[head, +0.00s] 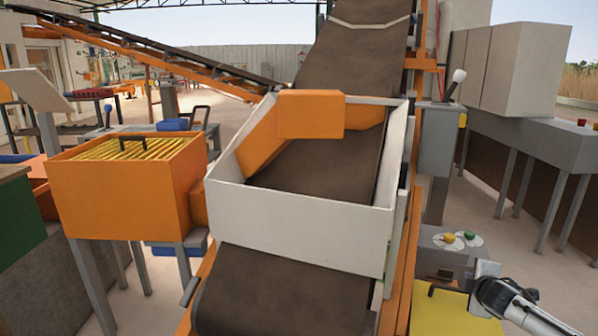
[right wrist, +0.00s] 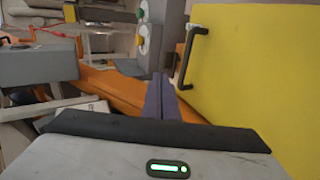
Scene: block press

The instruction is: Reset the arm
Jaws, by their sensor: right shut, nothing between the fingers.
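My right gripper (head: 484,284) is at the lower right of the head view, above a yellow panel (head: 450,312). In the right wrist view its dark fingers (right wrist: 160,95) are together and empty, beside the yellow panel (right wrist: 250,80) and its black handle (right wrist: 191,55). A grey control box (head: 440,250) with a yellow button (head: 449,238) and a green button (head: 471,236) stands just beyond the gripper. These buttons also show at the top of the right wrist view. My left gripper is not in view.
A conveyor belt (head: 285,290) runs up the middle, under a white-walled hopper (head: 300,225). An orange bin (head: 120,195) with a yellow grate stands left. A lever (head: 456,82) rises from a grey post on the right. A grey bench (head: 540,145) stands farther right, with open floor before it.

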